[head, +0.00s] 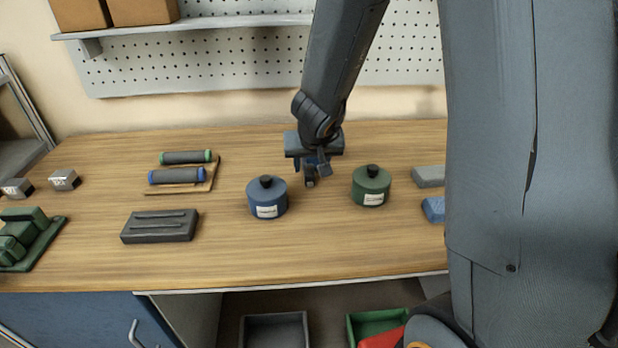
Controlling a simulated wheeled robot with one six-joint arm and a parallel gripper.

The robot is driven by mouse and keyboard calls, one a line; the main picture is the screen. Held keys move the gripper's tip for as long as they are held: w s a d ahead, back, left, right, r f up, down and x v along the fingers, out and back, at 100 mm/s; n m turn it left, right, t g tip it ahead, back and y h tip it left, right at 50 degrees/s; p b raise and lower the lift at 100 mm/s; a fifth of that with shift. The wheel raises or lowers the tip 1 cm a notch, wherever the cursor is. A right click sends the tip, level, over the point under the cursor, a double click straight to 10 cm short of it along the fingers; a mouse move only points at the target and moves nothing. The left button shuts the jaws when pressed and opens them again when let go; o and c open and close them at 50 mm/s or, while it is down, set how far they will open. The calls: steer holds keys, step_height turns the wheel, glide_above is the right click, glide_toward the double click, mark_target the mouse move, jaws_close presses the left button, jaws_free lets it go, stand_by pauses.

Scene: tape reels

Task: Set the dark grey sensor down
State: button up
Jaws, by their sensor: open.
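My gripper (312,180) points down over the workbench, between a blue canister and a green canister. Its jaws are open, and I make out nothing held between them, though the fingers are small and dark here. No thing in view is clearly the dark grey sensor. Two small grey metallic blocks with marked front faces, one at the far left edge (17,188) and one just right of it (65,180), stand on the bench. A dark grey block with two long grooves (160,226) lies nearer the front.
The blue canister (267,200) and green canister (371,188) flank my gripper closely. Two rollers lie on a wooden board (207,186). A green holder (30,240) is at left; grey (428,177) and blue blocks (434,208) are at right. The bench's front middle (300,255) is clear.

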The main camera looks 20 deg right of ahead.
mark_target(309, 169)
steer(key=b+x, duration=0.2)
steer(key=x, duration=0.2)
steer(key=shift+w+f+b, duration=0.1)
steer(key=shift+f+b, duration=0.2)
steer(key=shift+b, duration=0.1)
steer(key=shift+a, duration=0.1)
steer(key=shift+r, duration=0.1)
jaws_close()
steer(key=shift+r, duration=0.1)
